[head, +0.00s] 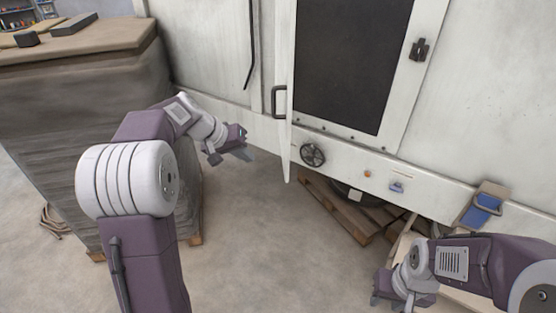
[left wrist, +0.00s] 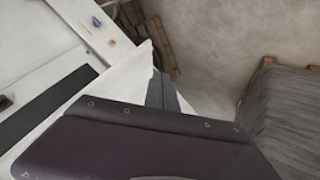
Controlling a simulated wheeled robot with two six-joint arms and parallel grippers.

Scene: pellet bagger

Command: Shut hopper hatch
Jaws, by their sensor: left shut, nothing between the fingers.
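The hopper hatch (head: 289,150) is a white panel standing open, seen nearly edge-on at the left side of a dark opening (head: 350,60). A dark handle (head: 279,101) sticks out from its left face. My left gripper (head: 246,147) is shut and empty, left of the hatch and below the handle, apart from it in the head view. In the left wrist view its fingers (left wrist: 162,92) show beside a white panel, apparently the hatch (left wrist: 125,85); I cannot tell whether they touch. My right gripper (head: 382,292) is low at the right; its fingers are unclear.
A dark latch (head: 420,49) sits on the frame right of the opening. A handwheel (head: 312,154) is below it. A wooden pallet (head: 340,208) lies under the machine. A tall wrapped stack (head: 60,100) stands at the left. Bare floor (head: 245,240) lies between.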

